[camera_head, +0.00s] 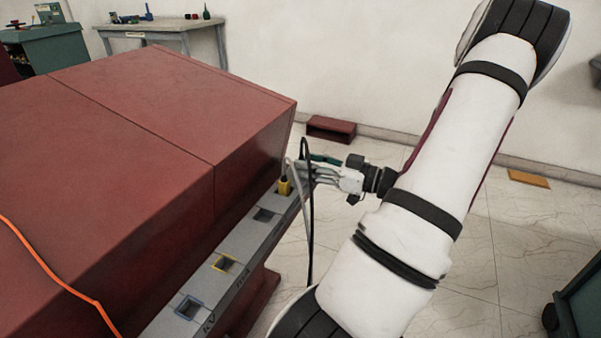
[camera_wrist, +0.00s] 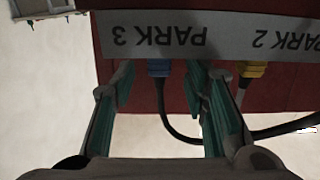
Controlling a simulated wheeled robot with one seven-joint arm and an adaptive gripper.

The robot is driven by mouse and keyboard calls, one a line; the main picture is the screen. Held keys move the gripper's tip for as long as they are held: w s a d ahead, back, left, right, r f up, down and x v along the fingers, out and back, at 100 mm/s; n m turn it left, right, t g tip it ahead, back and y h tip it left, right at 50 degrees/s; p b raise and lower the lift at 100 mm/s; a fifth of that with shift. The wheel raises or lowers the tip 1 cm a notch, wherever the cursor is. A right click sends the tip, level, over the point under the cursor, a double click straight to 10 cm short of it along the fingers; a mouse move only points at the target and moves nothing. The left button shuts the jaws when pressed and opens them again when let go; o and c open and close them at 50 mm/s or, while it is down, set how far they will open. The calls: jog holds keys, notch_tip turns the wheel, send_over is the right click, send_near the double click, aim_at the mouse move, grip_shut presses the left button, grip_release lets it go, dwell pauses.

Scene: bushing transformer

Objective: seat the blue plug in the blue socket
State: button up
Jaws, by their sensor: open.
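The blue plug (camera_wrist: 158,68) shows in the wrist view below the label PARK 3, with a black cable hanging from it. My gripper (camera_wrist: 162,84) is open, with one green-padded finger on each side of the blue plug and a visible gap to each. In the head view my gripper (camera_head: 306,172) is at the far end of the grey ledge (camera_head: 243,238), and I cannot make out the blue plug there. The blue socket (camera_head: 188,308), a blue-framed square opening, is at the near end of that ledge and looks empty.
A yellow plug (camera_wrist: 253,70) sits by the label PARK 2; a yellow plug (camera_head: 284,187) also shows in the head view. A yellow-framed socket (camera_head: 223,263) and a dark one (camera_head: 265,215) lie along the ledge. The red cabinet (camera_head: 150,130) rises beside it.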

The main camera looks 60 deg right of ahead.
jog(key=shift+w+b, duration=0.3)
jog(key=shift+w, duration=0.95)
grip_shut()
jog(key=shift+r, duration=0.15)
jog(key=shift+r, duration=0.2)
notch_tip(320, 180, up, 3)
jog(key=shift+r+p, duration=0.1)
jog(key=shift+p, duration=1.05)
jog(key=s+a+r+p, duration=0.1)
jog(key=s+a+p, duration=0.2)
jog(key=s+a, duration=0.4)
jog(key=s, duration=0.7)
jog(key=shift+s+p, duration=0.25)
jog(key=shift+p, duration=0.15)
